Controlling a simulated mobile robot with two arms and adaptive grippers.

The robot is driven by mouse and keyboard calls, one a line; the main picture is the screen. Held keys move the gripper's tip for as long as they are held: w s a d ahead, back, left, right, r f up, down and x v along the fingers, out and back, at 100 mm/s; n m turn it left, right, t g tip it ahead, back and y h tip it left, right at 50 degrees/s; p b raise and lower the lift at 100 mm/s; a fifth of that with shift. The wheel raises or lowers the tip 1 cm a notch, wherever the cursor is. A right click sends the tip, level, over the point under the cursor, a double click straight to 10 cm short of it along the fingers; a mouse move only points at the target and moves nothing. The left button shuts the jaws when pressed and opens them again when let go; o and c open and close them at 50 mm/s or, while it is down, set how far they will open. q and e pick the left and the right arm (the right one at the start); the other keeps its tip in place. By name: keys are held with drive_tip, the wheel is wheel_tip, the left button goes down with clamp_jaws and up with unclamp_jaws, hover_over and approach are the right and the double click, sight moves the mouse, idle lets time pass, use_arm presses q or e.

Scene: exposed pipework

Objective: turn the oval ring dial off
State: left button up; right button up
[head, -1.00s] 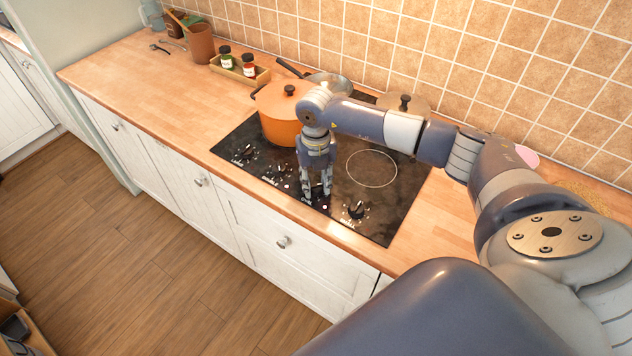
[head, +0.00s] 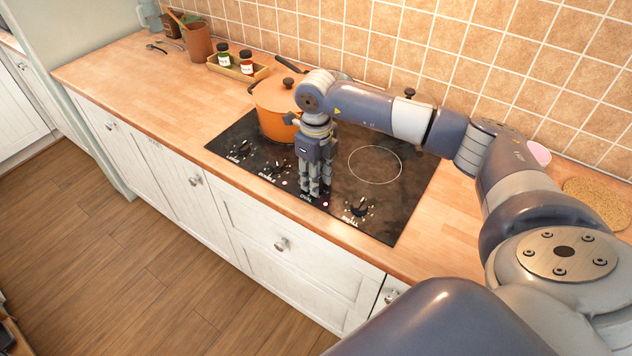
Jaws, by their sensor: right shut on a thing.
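The black glass cooktop (head: 400,205) has a row of dials along its front edge. My right gripper (head: 313,192) points down at the front middle of the cooktop, shut on a dial there. The fingers hide almost all of that dial, and its label is too small to read, so I cannot confirm from the print that it is the oval ring dial. Another dial (head: 358,208) stands free to the right of the gripper. More dials (head: 277,166) sit to its left. My left gripper is out of view.
An orange pot (head: 273,107) with a lid stands at the back left of the cooktop, close behind my right gripper. A wooden tray (head: 238,67) with two jars is further left. The right burner ring (head: 375,165) is bare. A round mat (head: 597,200) lies far right.

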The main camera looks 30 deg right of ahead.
drive_tip(key=shift+n, duration=0.4)
drive_tip(key=o, duration=1.1)
wheel_tip(320, 180, up, 12)
drive_tip(key=shift+r, duration=0.1)
idle(0.5)
